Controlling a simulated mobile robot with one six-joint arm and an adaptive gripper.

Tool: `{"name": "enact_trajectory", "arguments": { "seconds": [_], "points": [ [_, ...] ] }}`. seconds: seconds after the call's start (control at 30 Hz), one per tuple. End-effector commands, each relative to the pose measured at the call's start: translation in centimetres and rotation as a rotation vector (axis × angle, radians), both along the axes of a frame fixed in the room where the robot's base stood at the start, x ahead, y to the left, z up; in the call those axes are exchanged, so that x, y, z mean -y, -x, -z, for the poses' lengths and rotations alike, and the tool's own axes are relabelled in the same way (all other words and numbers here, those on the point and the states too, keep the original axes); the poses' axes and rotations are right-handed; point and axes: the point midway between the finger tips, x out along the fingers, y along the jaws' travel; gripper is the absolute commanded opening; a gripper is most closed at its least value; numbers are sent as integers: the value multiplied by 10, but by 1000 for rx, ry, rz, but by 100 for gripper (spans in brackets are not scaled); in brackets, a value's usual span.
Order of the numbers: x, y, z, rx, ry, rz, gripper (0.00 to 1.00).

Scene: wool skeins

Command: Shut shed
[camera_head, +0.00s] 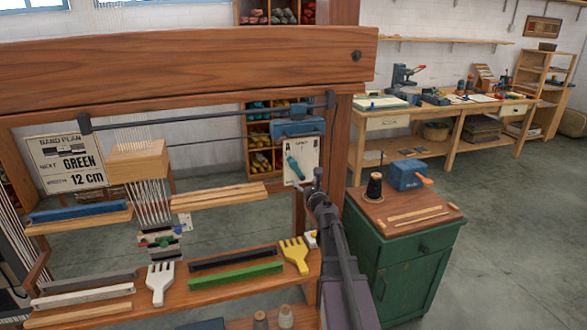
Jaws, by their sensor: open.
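The wooden loom (190,60) fills the left side. White warp threads (150,200) pass through a wooden block (137,160) to a short woven band (160,240). I cannot tell how far the threads are parted. A pale plate (308,150) with a teal handle (294,168) is on the loom's right side, below a blue block (298,127). The handle slants. My gripper (316,182) is at the end of my dark arm, just right of and below the plate. It looks empty and apart from the handle; its fingers are small and dark.
A front shelf holds a white comb (160,283), a yellow comb (294,255) and a green bar (235,276). A green cabinet (410,270) with a black spool (374,187) stands right of my arm. A card (66,160) reads "GREEN, 12 cm". Floor at right is clear.

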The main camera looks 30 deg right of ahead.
Motion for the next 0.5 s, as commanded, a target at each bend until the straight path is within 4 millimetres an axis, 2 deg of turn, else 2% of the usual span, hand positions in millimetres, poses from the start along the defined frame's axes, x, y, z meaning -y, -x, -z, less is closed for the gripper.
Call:
{"name": "enact_trajectory", "arguments": {
  "seconds": [0.5],
  "points": [
    [1,-3,1,-5,16,-8,84]
  ]
}}
